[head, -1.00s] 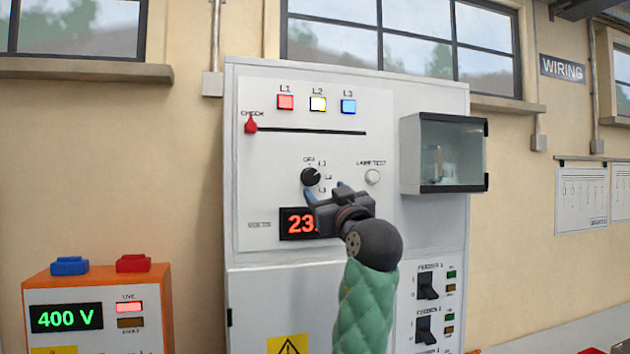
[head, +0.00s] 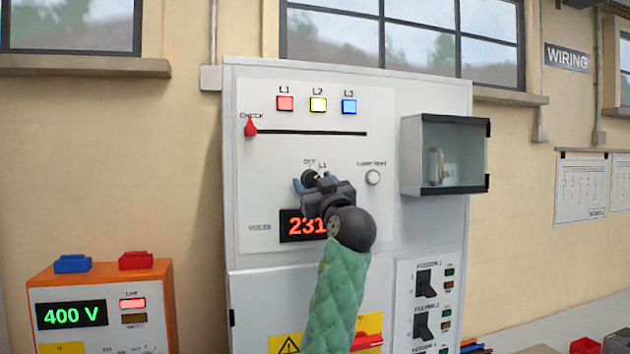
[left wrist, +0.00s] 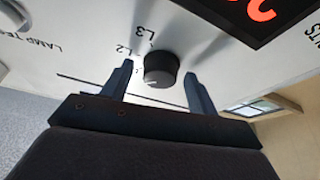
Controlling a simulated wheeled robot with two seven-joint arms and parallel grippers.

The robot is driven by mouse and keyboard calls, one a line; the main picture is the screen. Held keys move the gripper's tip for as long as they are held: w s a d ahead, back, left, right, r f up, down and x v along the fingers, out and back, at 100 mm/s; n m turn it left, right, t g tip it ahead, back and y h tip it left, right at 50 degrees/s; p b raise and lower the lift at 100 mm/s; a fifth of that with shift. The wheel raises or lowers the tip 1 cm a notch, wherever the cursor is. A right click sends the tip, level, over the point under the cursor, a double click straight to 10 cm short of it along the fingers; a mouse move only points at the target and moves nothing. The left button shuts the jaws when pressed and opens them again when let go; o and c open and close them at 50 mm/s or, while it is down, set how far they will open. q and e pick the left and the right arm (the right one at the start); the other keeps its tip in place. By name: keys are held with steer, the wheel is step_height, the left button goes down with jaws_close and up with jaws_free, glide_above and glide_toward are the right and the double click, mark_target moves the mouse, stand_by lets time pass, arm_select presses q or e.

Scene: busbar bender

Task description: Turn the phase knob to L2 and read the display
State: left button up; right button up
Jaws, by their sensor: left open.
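The black phase knob (head: 309,177) is on the white panel, partly hidden by my gripper in the head view. In the left wrist view the knob (left wrist: 161,66) shows L3 and L2 marks beside it; its white line points lower left, away from both, on the side where L1 lies. My left gripper (head: 313,181) is open, with one finger on each side of the knob; in the wrist view I see gaps between fingers (left wrist: 159,72) and knob. The red VOLTS display (head: 303,226) reads 231, its right end close behind my gripper. My right gripper is not in view.
L1, L2 and L3 lamps (head: 318,104) sit above a slot with a red CHECK slider (head: 250,128). A LAMP TEST button (head: 373,178) and a clear-fronted box (head: 445,155) are to the right. Feeder switches (head: 426,284) are below. An orange unit (head: 100,300) showing 400 V stands left.

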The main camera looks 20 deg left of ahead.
arm_select(q)
steer(key=shift+s, duration=0.1)
steer(key=c, duration=1)
steer(key=m+t+h+b, duration=0.1)
steer(key=m, duration=0.1)
steer(key=shift+f+m, duration=0.1)
steer(key=shift+m, duration=0.2)
steer(key=shift+a+m+t+h+b, duration=0.1)
steer(key=shift+m+t+h+b, duration=0.35)
steer(key=shift+m, duration=0.65)
steer(key=m+h, duration=0.2)
steer(key=m, duration=0.1)
steer(key=shift+s+m+t, duration=0.1)
steer(key=shift+m+t, duration=0.15)
steer(key=shift+m, duration=0.05)
steer(key=shift+r+m+h, duration=0.2)
steer(key=shift+m+h, duration=0.75)
steer(key=shift+m, duration=1.25)
steer(key=shift+t, duration=0.3)
